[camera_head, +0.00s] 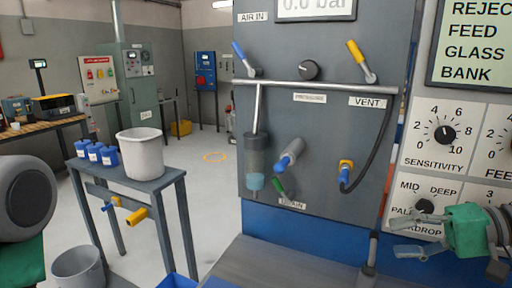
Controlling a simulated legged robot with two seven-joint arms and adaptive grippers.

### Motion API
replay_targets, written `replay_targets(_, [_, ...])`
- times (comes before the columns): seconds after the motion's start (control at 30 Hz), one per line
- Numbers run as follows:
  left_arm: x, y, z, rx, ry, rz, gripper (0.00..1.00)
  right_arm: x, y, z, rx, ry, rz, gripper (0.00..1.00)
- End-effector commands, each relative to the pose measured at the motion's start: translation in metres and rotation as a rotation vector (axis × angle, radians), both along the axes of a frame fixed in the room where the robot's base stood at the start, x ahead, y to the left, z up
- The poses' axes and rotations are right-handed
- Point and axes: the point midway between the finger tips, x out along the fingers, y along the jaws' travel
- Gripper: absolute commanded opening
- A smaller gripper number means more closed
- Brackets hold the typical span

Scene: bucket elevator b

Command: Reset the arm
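My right gripper (398,239) is at the lower right, with a green body and two pale, see-through fingers spread apart. It is open, with nothing visible between the fingers. It is in front of the lower part of the sensitivity control panel (432,178), close to the lower knob; I cannot tell whether it touches the panel. A grey rounded link and a green part of my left arm show at the left edge. My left gripper is out of view.
A grey valve panel (335,215) with levers, a pipe and a hose stands in the middle. At left, a small table (166,181) bears a white bucket (141,155) and blue containers (95,153). A grey bin (78,270) stands below. Open floor lies between table and panel.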

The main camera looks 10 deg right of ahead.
Motion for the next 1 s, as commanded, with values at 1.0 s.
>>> replay_targets(1.0, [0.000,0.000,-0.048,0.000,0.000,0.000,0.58,-0.195,0.053,-0.387,-1.075,0.249,0.358,0.38])
